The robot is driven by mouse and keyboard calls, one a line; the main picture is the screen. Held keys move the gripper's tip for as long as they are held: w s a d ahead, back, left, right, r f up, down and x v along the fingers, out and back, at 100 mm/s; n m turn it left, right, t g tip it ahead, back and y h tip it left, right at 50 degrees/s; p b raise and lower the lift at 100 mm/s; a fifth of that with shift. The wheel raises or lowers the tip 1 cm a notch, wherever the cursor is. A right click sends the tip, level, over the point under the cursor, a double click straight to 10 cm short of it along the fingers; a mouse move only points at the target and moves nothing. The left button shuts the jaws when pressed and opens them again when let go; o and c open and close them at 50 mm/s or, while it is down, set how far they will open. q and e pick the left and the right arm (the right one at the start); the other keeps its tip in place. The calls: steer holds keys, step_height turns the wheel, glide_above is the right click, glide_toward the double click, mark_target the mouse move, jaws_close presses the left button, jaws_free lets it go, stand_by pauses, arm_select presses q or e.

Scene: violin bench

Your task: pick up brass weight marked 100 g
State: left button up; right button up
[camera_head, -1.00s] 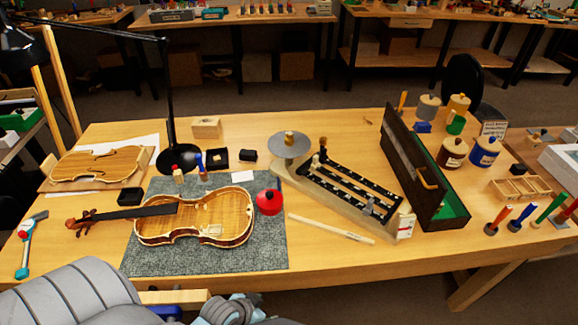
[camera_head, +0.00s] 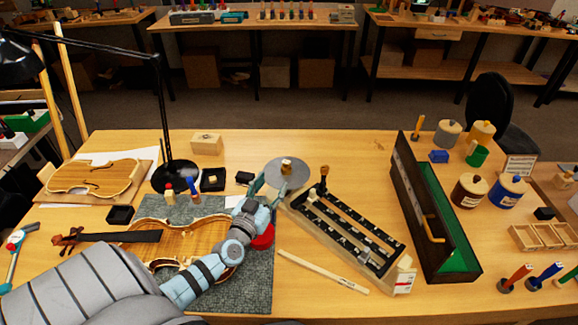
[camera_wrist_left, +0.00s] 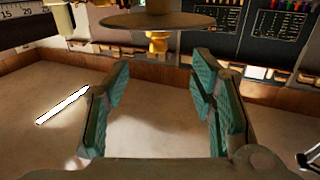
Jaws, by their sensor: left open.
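The brass weight (camera_head: 287,167) is a small gold-brown piece standing on the round grey pan (camera_head: 275,178) of the balance; its marking is too small to read. My left gripper (camera_head: 268,190) is open and empty at the near left edge of the pan, short of the weight. In the left wrist view the teal finger pads (camera_wrist_left: 160,88) are spread with nothing between them. The pan's rim (camera_wrist_left: 130,20) is at the top of that view, with the base of something dark on it cut off by the frame. My right gripper is not in view.
The balance beam (camera_head: 350,230) runs to the right of the pan. A red round object (camera_head: 264,238) is partly behind my left arm. The violin (camera_head: 190,232) lies below that arm on a grey mat (camera_head: 258,290). A black lamp base (camera_head: 175,177) and small black boxes stand left of the pan.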

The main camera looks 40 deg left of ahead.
mark_target(284, 165)
arm_select(q)
steer(key=b+x, duration=0.1)
steer(key=x, duration=0.2)
steer(key=shift+w+d, duration=0.1)
steer(key=shift+w, duration=0.25)
steer(key=b+x, duration=0.1)
steer(key=x, duration=0.2)
steer(key=b+x, duration=0.1)
steer(key=x, duration=0.2)
steer(key=shift+w+r, duration=0.2)
steer(key=shift+w, duration=0.2)
steer(key=shift+r, duration=0.1)
steer(key=shift+c, duration=0.6)
steer(key=shift+s, duration=0.1)
jaws_close()
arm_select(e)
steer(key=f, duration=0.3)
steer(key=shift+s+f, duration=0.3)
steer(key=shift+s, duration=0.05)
